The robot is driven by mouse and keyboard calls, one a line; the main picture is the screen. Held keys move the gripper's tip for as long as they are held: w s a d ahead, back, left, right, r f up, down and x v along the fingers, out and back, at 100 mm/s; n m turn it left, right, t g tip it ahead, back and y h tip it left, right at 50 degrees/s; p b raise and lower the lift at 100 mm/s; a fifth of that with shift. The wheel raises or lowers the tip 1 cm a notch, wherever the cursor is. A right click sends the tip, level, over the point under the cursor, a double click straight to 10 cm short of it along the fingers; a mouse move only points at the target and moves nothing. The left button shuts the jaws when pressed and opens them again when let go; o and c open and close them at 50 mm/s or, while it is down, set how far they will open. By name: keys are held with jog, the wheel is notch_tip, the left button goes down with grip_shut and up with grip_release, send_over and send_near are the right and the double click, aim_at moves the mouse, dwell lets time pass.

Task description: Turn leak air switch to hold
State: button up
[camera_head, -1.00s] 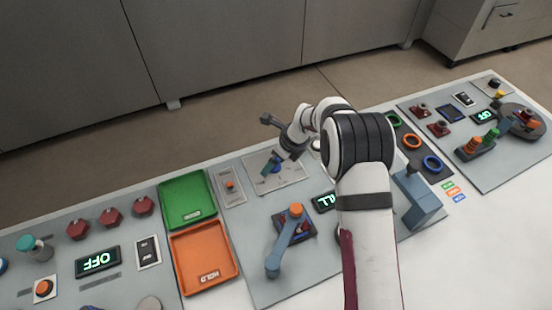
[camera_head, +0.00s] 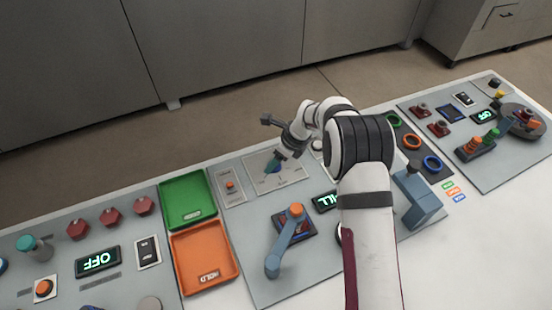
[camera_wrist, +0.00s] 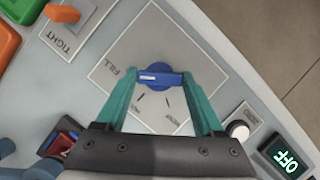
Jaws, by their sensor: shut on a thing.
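The leak air switch is a round blue knob with a raised bar (camera_wrist: 160,78) on a light grey square plate (camera_wrist: 190,55). The bar lies nearly level in the wrist view, with a white mark towards its left end, on the side of the FILL label. Two more labels below the knob are partly readable at best; I cannot tell which is hold. My gripper (camera_wrist: 160,80) has teal fingers shut on the two ends of the bar. In the head view my gripper (camera_head: 273,167) reaches down onto the plate, and its fingers mostly hide the knob.
A blue lever (camera_head: 283,245) with an orange end stands in front. Green (camera_head: 187,197) and orange (camera_head: 204,258) trays lie left. A small orange TIGHT knob (camera_wrist: 62,13) and a white button (camera_wrist: 238,130) flank the plate.

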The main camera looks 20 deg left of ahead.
aim_at(285, 165)
jog(key=n+g, duration=0.1)
jog(key=n, duration=0.1)
jog(key=n+g, duration=0.1)
jog(key=n, duration=0.2)
jog(key=shift+w, duration=0.2)
jog(key=n, duration=0.2)
jog(key=n+g+h, duration=0.1)
jog(key=n, duration=0.2)
jog(key=shift+g, duration=0.3)
jog(key=shift+n, duration=0.3)
jog(key=o, duration=1.4)
jog(key=v, duration=0.7)
jog(key=shift+w+r, duration=0.15)
jog(key=shift+r, duration=0.1)
